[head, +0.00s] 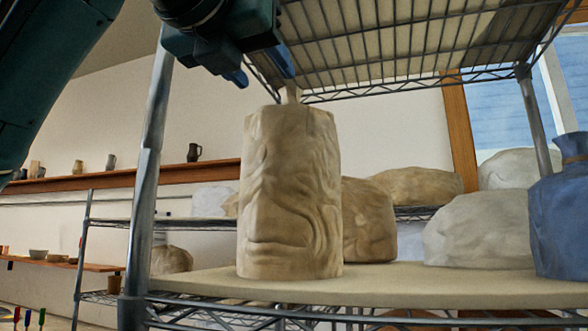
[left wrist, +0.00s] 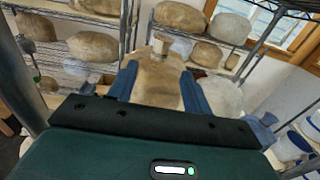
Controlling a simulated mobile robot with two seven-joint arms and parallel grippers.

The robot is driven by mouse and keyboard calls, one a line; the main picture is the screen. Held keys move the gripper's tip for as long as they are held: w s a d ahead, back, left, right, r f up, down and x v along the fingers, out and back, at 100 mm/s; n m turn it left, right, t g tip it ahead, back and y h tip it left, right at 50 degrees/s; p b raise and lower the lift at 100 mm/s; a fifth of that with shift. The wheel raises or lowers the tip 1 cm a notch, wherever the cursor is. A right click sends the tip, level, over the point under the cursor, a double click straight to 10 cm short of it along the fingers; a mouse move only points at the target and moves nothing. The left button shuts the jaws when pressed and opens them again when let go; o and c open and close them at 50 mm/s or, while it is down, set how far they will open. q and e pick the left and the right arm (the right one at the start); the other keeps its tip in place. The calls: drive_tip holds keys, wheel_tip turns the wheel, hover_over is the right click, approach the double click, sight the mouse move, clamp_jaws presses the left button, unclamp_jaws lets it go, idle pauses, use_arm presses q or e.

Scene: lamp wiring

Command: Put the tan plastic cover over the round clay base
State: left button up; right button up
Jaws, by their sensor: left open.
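The tan plastic cover (head: 290,195) stands upright on a shelf board in the head view, wrinkled and tall, with a small gathered tip on top. It also shows in the left wrist view (left wrist: 158,82), between my two blue fingers. My left gripper (head: 264,76) is open, just above and slightly left of the cover's top in the head view. In the left wrist view the left gripper (left wrist: 159,68) has a finger on each side of the cover; contact cannot be told. No bare round clay base shows; whatever is under the cover is hidden. My right gripper is not in view.
The shelf board (head: 420,287) has free room in front of the cover. A wire shelf (head: 400,45) hangs overhead, and a metal post (head: 150,170) stands at left. A blue vessel (head: 562,215) and a white wrapped lump (head: 480,230) are at right. A tan wrapped lump (head: 368,220) is behind.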

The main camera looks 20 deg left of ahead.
sight(287, 97)
use_arm(q)
drive_tip(key=w, duration=0.3)
drive_tip(key=shift+w+d+p, duration=0.15)
drive_tip(key=shift+w+p, duration=0.15)
drive_tip(key=shift+w, duration=0.1)
drive_tip(key=shift+w+r+p, duration=0.2)
drive_tip(key=shift+w+p, duration=0.1)
drive_tip(key=shift+w, duration=0.25)
drive_tip(key=w, duration=0.3)
drive_tip(key=w+p, duration=0.1)
drive_tip(key=shift+w+d, duration=0.15)
drive_tip(key=shift+d, duration=0.1)
clamp_jaws()
